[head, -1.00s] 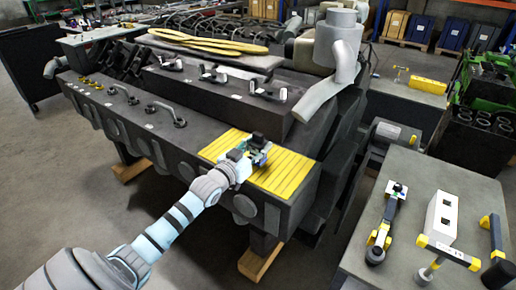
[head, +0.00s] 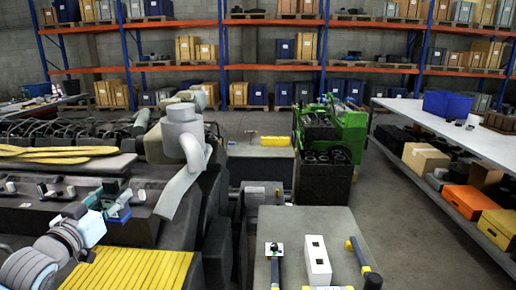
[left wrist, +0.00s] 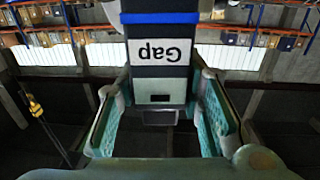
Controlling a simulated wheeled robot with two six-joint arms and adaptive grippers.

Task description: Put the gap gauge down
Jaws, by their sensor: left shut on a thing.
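In the left wrist view the gap gauge (left wrist: 160,60) is a dark block with a blue band and a white label reading "Gap", upside down. It sits between the green-padded fingers (left wrist: 160,120), which are shut on it. My right gripper is not in view.
A grey table (head: 335,222) at bottom centre holds a white box (head: 317,258) and yellow-and-black tools. Behind it stand a green machine (head: 345,128) and a bench with a yellow item (head: 275,141). A long white-topped bench (head: 450,130) is at right, with open floor before it.

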